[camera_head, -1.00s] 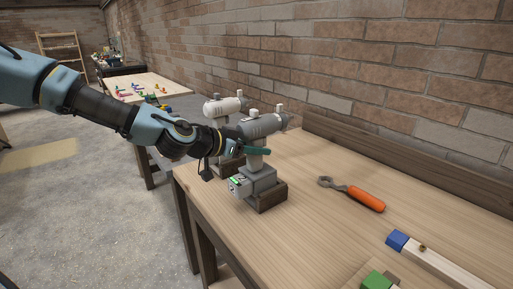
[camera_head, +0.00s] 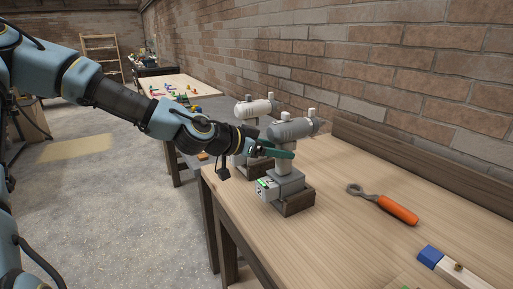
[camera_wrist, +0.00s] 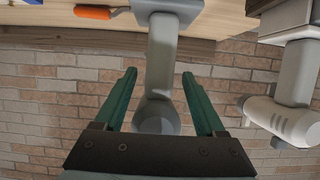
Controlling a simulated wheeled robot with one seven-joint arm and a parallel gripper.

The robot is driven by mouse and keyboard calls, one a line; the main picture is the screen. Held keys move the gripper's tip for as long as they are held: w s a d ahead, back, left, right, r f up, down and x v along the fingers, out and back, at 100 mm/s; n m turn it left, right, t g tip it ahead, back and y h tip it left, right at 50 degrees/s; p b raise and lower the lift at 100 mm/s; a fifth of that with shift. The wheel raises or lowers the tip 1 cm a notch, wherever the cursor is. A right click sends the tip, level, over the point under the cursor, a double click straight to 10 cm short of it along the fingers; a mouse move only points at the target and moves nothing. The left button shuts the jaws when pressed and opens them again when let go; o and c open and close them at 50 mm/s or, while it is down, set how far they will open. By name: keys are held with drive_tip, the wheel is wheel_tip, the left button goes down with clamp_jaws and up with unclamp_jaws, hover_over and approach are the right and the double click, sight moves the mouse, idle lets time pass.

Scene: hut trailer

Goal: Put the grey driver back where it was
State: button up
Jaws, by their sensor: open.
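The grey driver (camera_head: 293,128) stands upright on the workbench, its grey foot resting in or on a dark wooden block (camera_head: 297,204). My gripper (camera_head: 284,153) is at its handle, below the barrel. In the wrist view the picture is upside down, and my gripper (camera_wrist: 158,75) is open with one green finger on each side of the driver's grey handle (camera_wrist: 161,60). Gaps show between fingers and handle. How firmly the foot sits in the block is hidden.
A second, paler driver (camera_head: 254,108) stands just behind, close to my gripper. An orange-handled tool (camera_head: 397,209) and a blue-ended wooden piece (camera_head: 431,255) lie to the right on the workbench (camera_head: 345,245). A brick wall (camera_head: 400,85) runs along the back.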

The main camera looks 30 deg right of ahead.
drive_tip(key=p+v, duration=0.1)
drive_tip(key=v, duration=0.1)
drive_tip(key=p+v, duration=0.1)
drive_tip(key=v, duration=0.1)
drive_tip(key=shift+d+r, duration=0.15)
drive_tip(key=shift+r, duration=0.2)
drive_tip(key=p+v, duration=0.1)
drive_tip(key=p, duration=0.1)
drive_tip(key=p+v, duration=0.4)
drive_tip(key=shift+f+p, duration=0.35)
drive_tip(key=w+a+f+n+t+y, duration=0.1)
drive_tip(key=w+a+f+n+y, duration=0.3)
drive_tip(key=a, duration=0.5)
drive_tip(key=w+a+f+n+t+y, duration=0.1)
drive_tip(key=a+f+y, duration=0.4)
drive_tip(key=a, duration=0.4)
drive_tip(key=a+r+n+y, duration=0.1)
drive_tip(key=a+r+n, duration=0.2)
drive_tip(key=a, duration=0.3)
drive_tip(key=s+a+r+n+y, duration=0.1)
drive_tip(key=a+r+n+y, duration=0.1)
drive_tip(key=a+n, duration=0.3)
drive_tip(key=s+a+r+n+y, duration=0.1)
drive_tip(key=a+r+n, duration=0.3)
drive_tip(key=a, duration=0.5)
drive_tip(key=shift+r+n, duration=0.15)
drive_tip(key=shift+n, duration=0.15)
